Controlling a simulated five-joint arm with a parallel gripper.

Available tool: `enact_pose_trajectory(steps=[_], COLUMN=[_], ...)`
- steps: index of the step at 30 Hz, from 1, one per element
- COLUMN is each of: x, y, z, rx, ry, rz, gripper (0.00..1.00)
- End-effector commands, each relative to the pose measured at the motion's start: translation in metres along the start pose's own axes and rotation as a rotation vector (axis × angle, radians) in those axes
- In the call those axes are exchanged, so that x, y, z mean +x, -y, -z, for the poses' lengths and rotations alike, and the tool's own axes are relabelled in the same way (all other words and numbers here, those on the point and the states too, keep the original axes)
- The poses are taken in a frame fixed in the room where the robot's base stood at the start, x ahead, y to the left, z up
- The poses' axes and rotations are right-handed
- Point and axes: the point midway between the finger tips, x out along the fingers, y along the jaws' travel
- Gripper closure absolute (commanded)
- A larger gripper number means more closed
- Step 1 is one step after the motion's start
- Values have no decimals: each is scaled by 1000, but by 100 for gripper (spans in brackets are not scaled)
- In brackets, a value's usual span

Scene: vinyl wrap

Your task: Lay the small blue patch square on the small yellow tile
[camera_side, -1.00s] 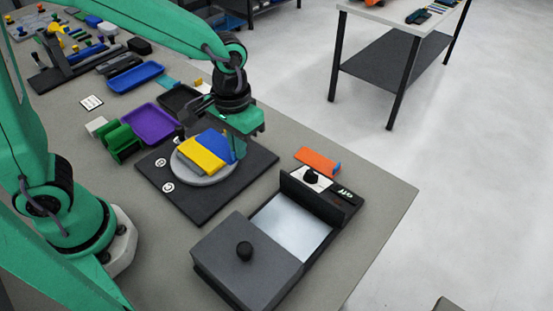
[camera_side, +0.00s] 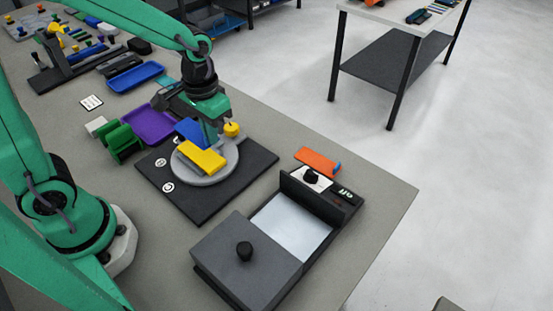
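The yellow tile (camera_side: 203,158) lies on a round light grey disc (camera_side: 212,181). A flat blue piece (camera_side: 187,129), which I take to be the blue patch, shows just behind and left of the yellow tile. My gripper (camera_side: 212,145) points down just behind the tile, at the right edge of the blue piece. It appears shut on that piece, which has shifted together with it. The fingers hide part of the blue piece. Whether the blue piece touches the tile or disc is hard to tell.
The disc sits on a dark board (camera_side: 258,160). A round yellow knob (camera_side: 232,129) stands at its far edge. Purple (camera_side: 150,124) and blue (camera_side: 136,76) trays and a green holder (camera_side: 122,140) lie to the left. A grey lidded box (camera_side: 245,258) and an orange piece (camera_side: 317,160) are right.

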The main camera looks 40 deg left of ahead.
Motion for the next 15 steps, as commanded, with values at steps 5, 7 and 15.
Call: enact_pose_trajectory(steps=[5, 7, 15], x=[10, 15, 38], y=[0, 0, 0], z=[-1, -1, -1], rx=[0, 0, 0], ry=[4, 3, 4], rz=[1, 0, 1], gripper=[100, 100, 100])
